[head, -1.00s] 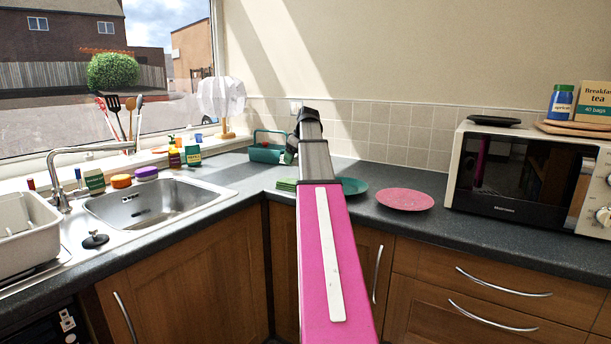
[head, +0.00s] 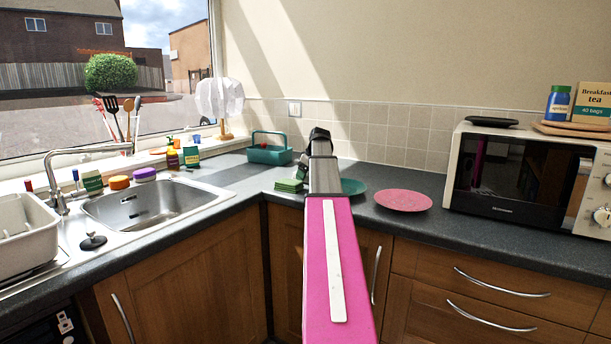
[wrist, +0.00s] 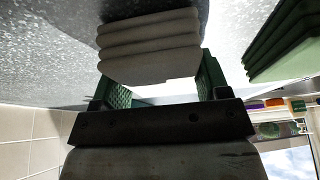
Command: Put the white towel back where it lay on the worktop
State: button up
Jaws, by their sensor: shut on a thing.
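The white towel (wrist: 150,45) is folded in several layers and shows in the wrist view, held between the two green-padded fingers of my gripper (wrist: 165,85). My gripper is shut on it. The grey speckled worktop (wrist: 50,50) fills the upper part of that view, close to the towel; I cannot tell whether they touch. In the head view the worktop (head: 455,212) runs along the wall. My arm hides the towel there, and the gripper's fingers do not show clearly.
A stack of green folded cloths (head: 289,185) lies just left of my arm and also shows in the wrist view (wrist: 288,42). A teal caddy (head: 268,155) stands behind. A teal plate (head: 352,187) and a pink plate (head: 403,200) lie to the right, before the microwave (head: 515,175).

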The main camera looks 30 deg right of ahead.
jog(key=shift+f, duration=0.1)
jog(key=o, duration=0.8)
jog(key=v, duration=1.2)
jog(key=shift+w, duration=0.1)
